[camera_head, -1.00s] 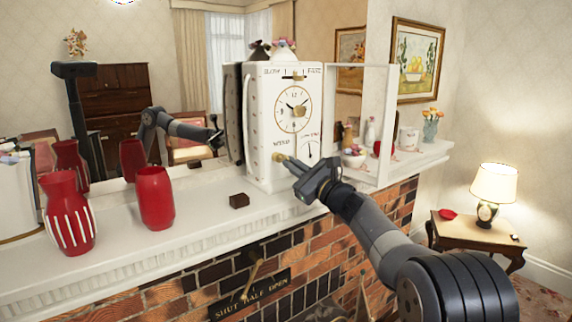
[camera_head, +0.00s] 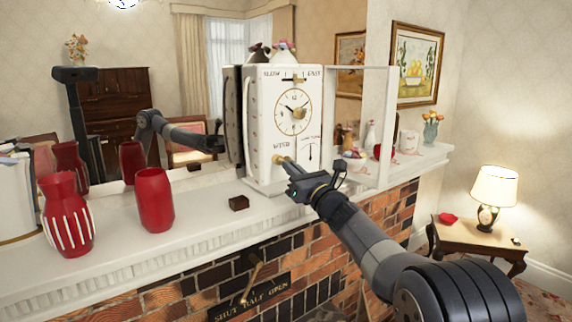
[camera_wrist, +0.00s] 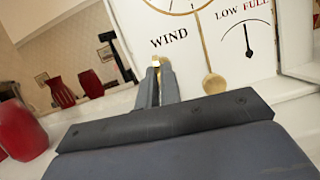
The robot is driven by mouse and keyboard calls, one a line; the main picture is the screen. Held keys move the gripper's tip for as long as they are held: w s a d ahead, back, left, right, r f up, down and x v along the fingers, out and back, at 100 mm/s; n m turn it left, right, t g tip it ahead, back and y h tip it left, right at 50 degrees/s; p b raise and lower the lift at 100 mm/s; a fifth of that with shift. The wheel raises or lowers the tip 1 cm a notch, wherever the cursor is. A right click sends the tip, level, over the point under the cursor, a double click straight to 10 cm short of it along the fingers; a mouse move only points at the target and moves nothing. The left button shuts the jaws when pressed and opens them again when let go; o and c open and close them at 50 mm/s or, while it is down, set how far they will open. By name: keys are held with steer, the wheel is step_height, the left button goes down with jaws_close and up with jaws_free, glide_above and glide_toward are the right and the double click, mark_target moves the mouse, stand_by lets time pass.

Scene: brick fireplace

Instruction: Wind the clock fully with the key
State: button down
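The white clock (camera_head: 262,130) stands upright on the mantel, with its round dial and a glass door swung open at its right. The gold key (camera_head: 278,159) is at the clock's front, just under the word WIND. My gripper (camera_head: 287,166) is shut on the key, whose gold end (camera_wrist: 155,62) shows beyond the fingertips (camera_wrist: 158,85) in the wrist view. The fingers hide most of the key and where it meets the clock. The LOW–FULL gauge (camera_wrist: 248,40) has its needle pointing nearly straight up, between the two words.
Two red vases (camera_head: 154,199) (camera_head: 66,215) and a small dark block (camera_head: 239,203) stand on the mantel (camera_head: 110,255) left of the clock. Ornaments stand to the right, beyond the open glass door (camera_head: 372,110). A mirror behind reflects my arm. A lamp (camera_head: 492,190) stands on a side table.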

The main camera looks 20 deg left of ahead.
steer(key=shift+r, duration=0.1)
steer(key=m+t+h, duration=0.1)
steer(key=m, duration=0.3)
steer(key=shift+s+a, duration=0.1)
steer(key=shift+a, duration=0.05)
steer(key=shift+m+t+h+p, duration=0.3)
steer(key=shift+m+t+h, duration=0.15)
steer(key=shift+m, duration=0.55)
steer(key=c, duration=1.8)
jaws_free()
steer(key=shift+a, duration=0.1)
steer(key=shift+c, duration=0.2)
steer(key=o, duration=0.8)
steer(key=s+d+b, duration=0.1)
steer(key=d, duration=0.1)
steer(key=s+d+b, duration=0.2)
steer(key=s+d, duration=0.1)
steer(key=shift+d, duration=0.35)
